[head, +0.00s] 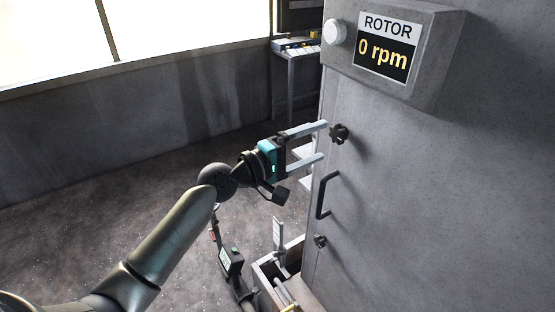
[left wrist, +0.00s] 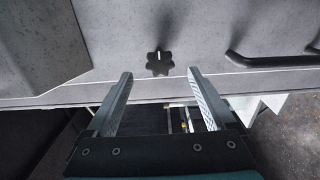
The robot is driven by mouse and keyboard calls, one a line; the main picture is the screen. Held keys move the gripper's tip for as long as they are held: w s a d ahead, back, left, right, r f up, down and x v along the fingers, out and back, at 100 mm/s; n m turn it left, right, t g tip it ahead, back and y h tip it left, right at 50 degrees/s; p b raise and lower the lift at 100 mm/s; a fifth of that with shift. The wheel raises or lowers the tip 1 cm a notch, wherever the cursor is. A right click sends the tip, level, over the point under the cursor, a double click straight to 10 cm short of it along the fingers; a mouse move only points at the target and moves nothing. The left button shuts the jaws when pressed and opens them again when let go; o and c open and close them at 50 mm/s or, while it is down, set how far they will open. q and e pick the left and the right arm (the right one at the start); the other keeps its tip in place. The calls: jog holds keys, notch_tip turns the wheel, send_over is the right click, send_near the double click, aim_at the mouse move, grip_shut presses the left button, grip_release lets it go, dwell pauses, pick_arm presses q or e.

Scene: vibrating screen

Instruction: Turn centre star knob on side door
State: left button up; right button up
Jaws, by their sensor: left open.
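A black star knob (head: 340,133) sits on the grey side door (head: 420,190), below the rotor box and above the door handle. The same knob shows in the left wrist view (left wrist: 160,62) with a white mark on it. A second, lower star knob (head: 320,241) sits below the handle; I cannot tell by sight which one counts as the centre one. My left gripper (head: 324,140) is open and empty, its two long fingers pointing at the upper knob. In the left wrist view the knob lies between and just beyond the fingertips (left wrist: 160,73). My right gripper is out of view.
A black bar handle (head: 326,195) stands out from the door below the upper knob. A rotor display (head: 384,50) reads 0 rpm, with a white round button (head: 335,32) beside it. An open box (head: 262,279) stands below. A side table (head: 298,52) is behind.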

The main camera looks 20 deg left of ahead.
pick_arm(q)
jog(key=b+v, duration=0.2)
jog(key=v, duration=0.8)
jog(key=shift+b, duration=0.4)
jog(key=s+a+f+m+g+y+b, duration=0.1)
jog(key=s+a+f+g+y+b, duration=0.15)
jog(key=f, duration=1.25)
jog(key=s+a+f+g+y+b, duration=0.1)
jog(key=a+f+y+b, duration=0.2)
jog(key=f, duration=1.2)
jog(key=s+a+f+m+g+y+b, duration=0.1)
jog(key=s+a+f+g+y+b, duration=0.15)
jog(key=f, duration=1.25)
jog(key=s+d+f+m+g+y+b, duration=0.1)
jog(key=s+f+b, duration=0.1)
jog(key=s+f, duration=0.35)
jog(key=s+f+m+g+b, duration=0.1)
jog(key=s+f+m+b, duration=0.15)
jog(key=f, duration=0.55)
jog(key=s+d+f+m+g+b, duration=0.2)
jog(key=s+d+f+m+g, duration=0.1)
jog(key=s+f, duration=0.6)
jog(key=s+d+f+m+g+y+b, duration=0.1)
jog(key=s+d+f+m+g+b, duration=0.2)
jog(key=s+f, duration=0.6)
jog(key=s+d+m, duration=0.2)
jog(key=s, duration=0.6)
jog(key=shift+s+f, duration=0.35)
jog(key=shift+s, duration=0.05)
